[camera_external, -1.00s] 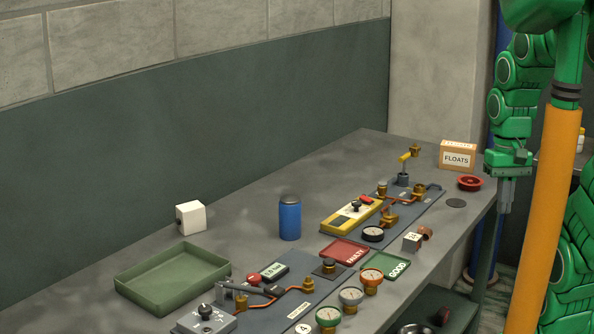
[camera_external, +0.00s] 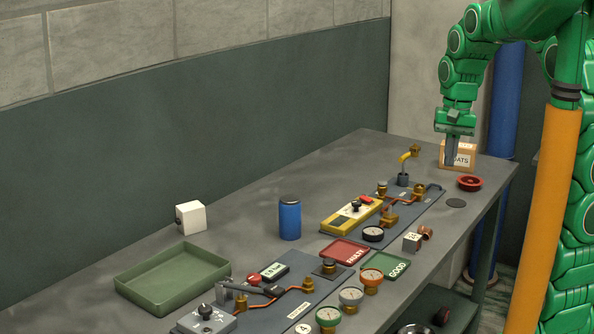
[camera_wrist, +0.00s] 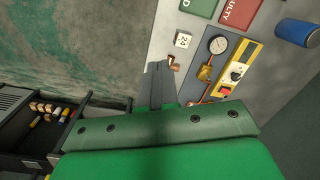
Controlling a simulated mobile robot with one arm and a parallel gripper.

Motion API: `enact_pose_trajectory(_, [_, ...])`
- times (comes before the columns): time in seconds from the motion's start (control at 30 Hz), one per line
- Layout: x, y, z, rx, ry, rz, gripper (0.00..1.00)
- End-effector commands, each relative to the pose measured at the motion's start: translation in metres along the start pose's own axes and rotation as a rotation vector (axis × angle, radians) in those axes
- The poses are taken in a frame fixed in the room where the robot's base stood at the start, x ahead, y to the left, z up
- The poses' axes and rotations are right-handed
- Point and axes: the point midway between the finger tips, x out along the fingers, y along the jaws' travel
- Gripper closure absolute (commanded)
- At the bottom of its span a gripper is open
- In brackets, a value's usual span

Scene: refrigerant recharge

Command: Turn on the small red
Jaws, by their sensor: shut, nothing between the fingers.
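A yellow box (camera_external: 338,222) with a black knob (camera_external: 355,206) lies on the far half of the bench; it also shows in the wrist view (camera_wrist: 249,56). A small red switch (camera_external: 367,199) sits at its far end, and a small red part shows there in the wrist view (camera_wrist: 225,91). Another small red knob (camera_external: 253,279) stands near the display on the nearer board. My gripper (camera_external: 452,163) points down, shut and empty, in front of the FLOATS box (camera_external: 470,152) in the picture, to the right of the yellow box. Its fingers also show in the wrist view (camera_wrist: 158,66).
A yellow-handled valve (camera_external: 406,158) stands up between my gripper and the yellow box. A red dish (camera_external: 469,184), a black gauge (camera_external: 373,233), a blue can (camera_external: 290,220), a red FAULTY mat (camera_external: 340,250) and a green tray (camera_external: 150,291) are on the bench.

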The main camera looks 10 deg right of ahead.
Motion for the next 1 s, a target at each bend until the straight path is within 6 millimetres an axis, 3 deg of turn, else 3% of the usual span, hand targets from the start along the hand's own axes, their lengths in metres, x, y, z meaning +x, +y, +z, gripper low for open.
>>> enact_pose_trajectory(0.4, [0.009, -0.049, -0.074, 0.111, 0.030, -0.037, 1.00])
enact_pose_trajectory(1.0, [0.037, -0.117, -0.171, 0.273, 0.064, -0.097, 1.00])
